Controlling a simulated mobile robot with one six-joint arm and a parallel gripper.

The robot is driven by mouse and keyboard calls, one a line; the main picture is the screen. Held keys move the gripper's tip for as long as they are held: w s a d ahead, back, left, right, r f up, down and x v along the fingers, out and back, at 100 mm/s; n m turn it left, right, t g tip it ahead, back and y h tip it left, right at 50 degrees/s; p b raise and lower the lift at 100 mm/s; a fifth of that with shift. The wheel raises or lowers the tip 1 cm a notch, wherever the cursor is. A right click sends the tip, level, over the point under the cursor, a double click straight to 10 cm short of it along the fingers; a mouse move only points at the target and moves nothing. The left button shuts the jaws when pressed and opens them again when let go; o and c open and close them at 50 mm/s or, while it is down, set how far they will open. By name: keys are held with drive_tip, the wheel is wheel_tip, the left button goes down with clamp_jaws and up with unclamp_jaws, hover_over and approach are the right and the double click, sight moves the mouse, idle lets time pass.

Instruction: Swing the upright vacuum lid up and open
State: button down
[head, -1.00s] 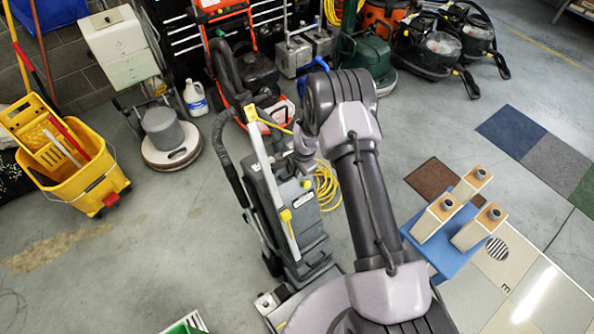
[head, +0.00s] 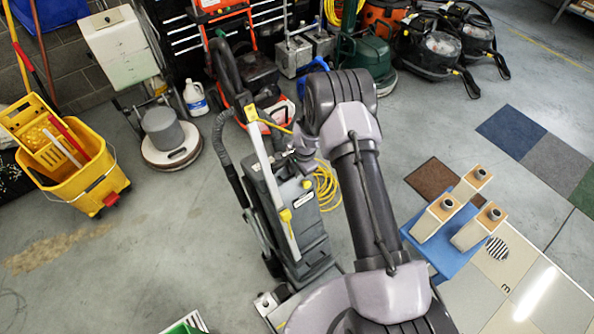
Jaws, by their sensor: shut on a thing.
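The upright vacuum (head: 308,240) stands on the concrete floor near the middle, grey with yellow latches and a pale strip along its body. Its grey lid (head: 265,180) is at the upper part of the body; how far it is open is hard to tell. My gripper (head: 287,158) is at the upper part of the vacuum, shut on the lid. Its fingertips are small and partly hidden by my wrist, so the exact contact does not show clearly. My arm reaches over from the lower right and covers the floor just right of the vacuum.
A yellow mop bucket (head: 85,185) and a floor polisher (head: 170,150) stand at left. Red and green machines stand behind the vacuum. A yellow cord (head: 327,187) lies beside it. A blue stand (head: 440,250) with several wooden blocks is at right. Floor left of the vacuum is clear.

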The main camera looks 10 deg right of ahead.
drive_tip(key=w+a+r, duration=0.1)
drive_tip(key=w+r, duration=0.3)
drive_tip(key=w+a+r, duration=0.1)
drive_tip(key=w+r, duration=0.1)
drive_tip(key=shift+w+a+r, duration=0.15)
drive_tip(key=shift+a+r, duration=0.2)
drive_tip(key=c, duration=1.5)
unclamp_jaws()
drive_tip(key=shift+w+f, duration=0.15)
drive_tip(key=p+v, duration=0.3)
drive_tip(key=v, duration=1.4)
drive_tip(key=shift+r, duration=0.3)
